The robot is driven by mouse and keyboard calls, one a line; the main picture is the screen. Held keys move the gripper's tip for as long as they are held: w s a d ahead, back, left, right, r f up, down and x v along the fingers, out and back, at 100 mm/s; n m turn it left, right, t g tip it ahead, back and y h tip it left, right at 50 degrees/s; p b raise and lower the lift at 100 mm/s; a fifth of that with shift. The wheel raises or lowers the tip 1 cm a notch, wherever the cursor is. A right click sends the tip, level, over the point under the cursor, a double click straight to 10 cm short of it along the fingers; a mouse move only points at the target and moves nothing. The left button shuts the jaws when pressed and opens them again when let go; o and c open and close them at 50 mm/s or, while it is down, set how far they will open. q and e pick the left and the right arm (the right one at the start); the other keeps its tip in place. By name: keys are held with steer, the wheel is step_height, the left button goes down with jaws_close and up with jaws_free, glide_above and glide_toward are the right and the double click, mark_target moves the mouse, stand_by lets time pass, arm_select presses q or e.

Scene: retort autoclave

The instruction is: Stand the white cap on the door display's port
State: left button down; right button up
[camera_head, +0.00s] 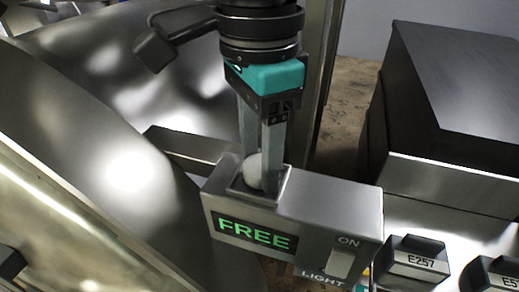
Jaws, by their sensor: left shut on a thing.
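The white cap (253,172) is a small rounded piece, partly hidden by a finger. My left gripper (260,180) points down from the top of the head view and is shut on the cap. The door display (330,207) is a grey metal box with a green "FREE" screen (254,231). The display's port (275,190) is a square-rimmed opening on its top left. The fingertips and cap are at this port; the cap's lower end is hidden, so I cannot tell whether it rests there. My right gripper is not in view.
A light switch (341,262) marked "ON" and "LIGHT" is on the display's front. A metal bar (190,147) runs behind the display. The curved steel autoclave door (110,170) fills the left. A dark-topped cabinet (455,90) and black labelled pieces (416,259) stand at right.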

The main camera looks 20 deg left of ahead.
mark_target(260, 165)
arm_select(q)
steer(key=shift+f, duration=0.1)
steer(key=shift+c, duration=1.4)
jaws_free()
step_height(260, 165, up, 12)
